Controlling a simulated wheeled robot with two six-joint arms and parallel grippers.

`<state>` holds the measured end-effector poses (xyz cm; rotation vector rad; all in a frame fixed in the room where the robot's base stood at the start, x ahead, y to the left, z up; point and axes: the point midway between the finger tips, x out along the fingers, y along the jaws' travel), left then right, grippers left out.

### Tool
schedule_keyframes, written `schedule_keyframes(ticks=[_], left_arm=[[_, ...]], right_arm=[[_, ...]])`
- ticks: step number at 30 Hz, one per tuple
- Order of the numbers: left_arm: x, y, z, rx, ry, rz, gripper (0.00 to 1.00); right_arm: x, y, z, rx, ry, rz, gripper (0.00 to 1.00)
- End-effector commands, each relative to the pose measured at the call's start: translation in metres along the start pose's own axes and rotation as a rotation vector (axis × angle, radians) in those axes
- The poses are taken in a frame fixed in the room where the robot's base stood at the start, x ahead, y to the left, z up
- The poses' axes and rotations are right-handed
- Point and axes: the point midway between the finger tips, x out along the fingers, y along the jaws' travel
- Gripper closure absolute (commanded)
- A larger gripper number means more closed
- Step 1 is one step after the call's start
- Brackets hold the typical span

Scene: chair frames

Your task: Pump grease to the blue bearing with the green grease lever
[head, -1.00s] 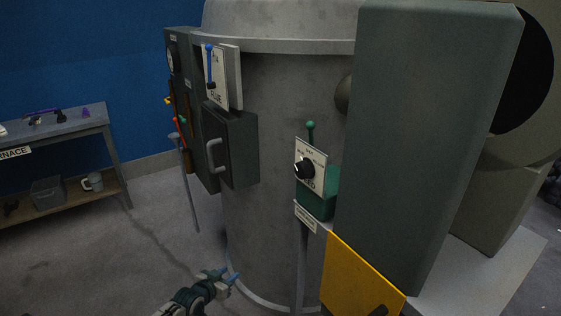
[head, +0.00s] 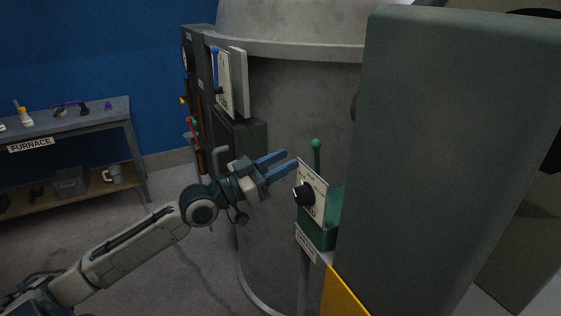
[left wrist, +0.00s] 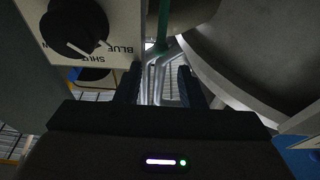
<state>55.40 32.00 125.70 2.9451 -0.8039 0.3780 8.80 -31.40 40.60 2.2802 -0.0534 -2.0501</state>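The green grease lever (head: 316,152) stands upright with a round knob on a green box (head: 322,228). A white selector plate (head: 318,203) with a black dial (head: 303,194) is on the box's front. My left gripper (head: 282,166) is open and empty, its two blue fingers pointing at the lever from the left, a short way off. In the left wrist view the lever (left wrist: 172,22) shows beyond the gap between the fingers (left wrist: 160,85); the dial (left wrist: 74,26) is at upper left, near the upside-down word BLUE. I cannot make out the blue bearing. My right gripper is not in view.
A large grey cylinder (head: 295,100) stands behind the lever. A tall grey-green housing (head: 440,150) blocks the right, with a yellow panel (head: 345,293) below. A blue-handled plate (head: 226,80) is at upper left. A workbench (head: 90,112) stands far left.

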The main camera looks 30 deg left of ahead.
Motion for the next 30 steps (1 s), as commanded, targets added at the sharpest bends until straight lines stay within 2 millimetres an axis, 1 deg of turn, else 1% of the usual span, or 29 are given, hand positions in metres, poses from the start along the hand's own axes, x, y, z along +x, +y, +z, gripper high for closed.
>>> schedule_keyframes(ticks=[6, 7, 12, 17, 21, 22, 24, 26, 30], left_arm=[[0.024, 0.000, 0.001, -0.006, 0.011, 0.000, 0.65], [0.027, -0.001, -0.001, -0.006, 0.008, -0.002, 0.65], [0.050, 0.000, -0.001, -0.006, 0.008, 0.000, 0.65], [0.063, -0.002, -0.001, -0.004, 0.003, -0.004, 0.65], [0.077, -0.001, -0.001, -0.005, 0.004, -0.002, 0.65], [0.076, -0.001, 0.000, -0.002, 0.001, -0.001, 0.68], [0.075, -0.001, 0.001, -0.001, 0.000, -0.002, 0.82], [0.075, -0.001, 0.001, -0.001, 0.000, -0.002, 0.92], [0.074, -0.001, 0.002, -0.001, -0.001, -0.002, 0.92]], right_arm=[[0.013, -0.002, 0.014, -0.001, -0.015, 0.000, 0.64], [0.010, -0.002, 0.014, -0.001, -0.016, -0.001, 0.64], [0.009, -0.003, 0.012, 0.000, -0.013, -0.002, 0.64], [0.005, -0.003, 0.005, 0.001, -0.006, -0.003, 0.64], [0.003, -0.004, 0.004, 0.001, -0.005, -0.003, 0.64], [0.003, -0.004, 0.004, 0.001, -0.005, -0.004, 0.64], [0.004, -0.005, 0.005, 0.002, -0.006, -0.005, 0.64], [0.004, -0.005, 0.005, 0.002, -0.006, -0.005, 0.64], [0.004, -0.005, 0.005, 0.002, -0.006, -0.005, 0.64]])
